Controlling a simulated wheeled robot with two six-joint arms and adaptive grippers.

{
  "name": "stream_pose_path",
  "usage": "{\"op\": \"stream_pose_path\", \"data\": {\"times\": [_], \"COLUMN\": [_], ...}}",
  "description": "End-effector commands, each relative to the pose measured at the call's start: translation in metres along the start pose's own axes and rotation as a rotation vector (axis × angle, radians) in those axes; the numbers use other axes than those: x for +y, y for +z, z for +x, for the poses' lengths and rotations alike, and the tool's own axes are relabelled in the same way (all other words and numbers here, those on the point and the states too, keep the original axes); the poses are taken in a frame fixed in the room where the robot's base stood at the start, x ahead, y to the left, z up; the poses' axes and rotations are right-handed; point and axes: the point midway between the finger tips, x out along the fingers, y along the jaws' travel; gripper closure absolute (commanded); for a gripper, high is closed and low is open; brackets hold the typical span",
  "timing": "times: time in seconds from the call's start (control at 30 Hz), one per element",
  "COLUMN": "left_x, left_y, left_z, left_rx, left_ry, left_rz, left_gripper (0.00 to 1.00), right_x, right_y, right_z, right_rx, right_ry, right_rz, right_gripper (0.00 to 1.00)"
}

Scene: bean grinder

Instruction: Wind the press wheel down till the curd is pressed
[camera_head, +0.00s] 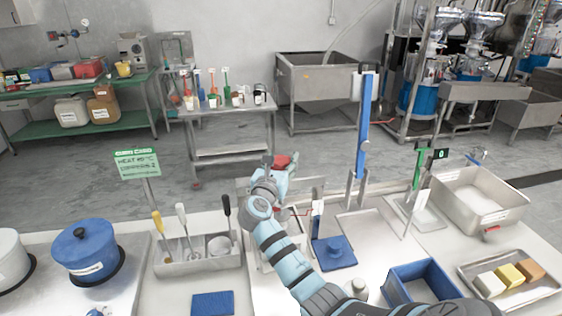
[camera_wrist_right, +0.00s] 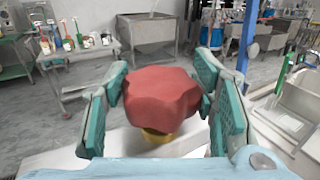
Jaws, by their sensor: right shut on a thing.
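The red press wheel (camera_wrist_right: 158,100) is a lobed knob on a brass-coloured stem, filling the middle of the right wrist view. My right gripper (camera_wrist_right: 160,108) has its teal-padded fingers on both sides of the wheel and is shut on it. In the head view a bit of the red wheel (camera_head: 282,161) shows just beyond my right gripper (camera_head: 280,172). The press frame (camera_head: 292,222) stands below and is largely hidden by my right arm. The curd cannot be made out. My left gripper is not in view.
A blue pot (camera_head: 88,250) and a tool caddy (camera_head: 198,262) stand to the left. A blue post (camera_head: 364,125), a blue bin (camera_head: 425,280), a steel basin (camera_head: 478,195) and a tray of coloured blocks (camera_head: 545,289) stand to the right.

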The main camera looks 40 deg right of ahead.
Motion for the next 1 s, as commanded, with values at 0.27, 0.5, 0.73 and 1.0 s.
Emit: {"op": "stream_pose_path", "data": {"times": [0.27, 0.5, 0.73, 1.0], "left_x": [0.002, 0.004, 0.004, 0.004], "left_y": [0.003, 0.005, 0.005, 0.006], "left_z": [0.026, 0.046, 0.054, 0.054], "left_rx": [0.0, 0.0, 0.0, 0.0], "left_ry": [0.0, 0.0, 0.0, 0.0], "left_rz": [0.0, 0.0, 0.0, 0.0], "left_gripper": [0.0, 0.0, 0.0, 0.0], "right_x": [0.001, 0.001, 0.0, 0.0], "right_y": [-0.004, -0.003, -0.001, 0.0], "right_z": [0.0, 0.0, 0.0, 0.0], "right_rx": [-0.002, -0.003, -0.004, -0.002], "right_ry": [-0.232, -0.369, -0.432, -0.446], "right_rz": [0.002, 0.001, 0.002, 0.002], "right_gripper": [0.76, 0.76, 0.76, 0.76]}}
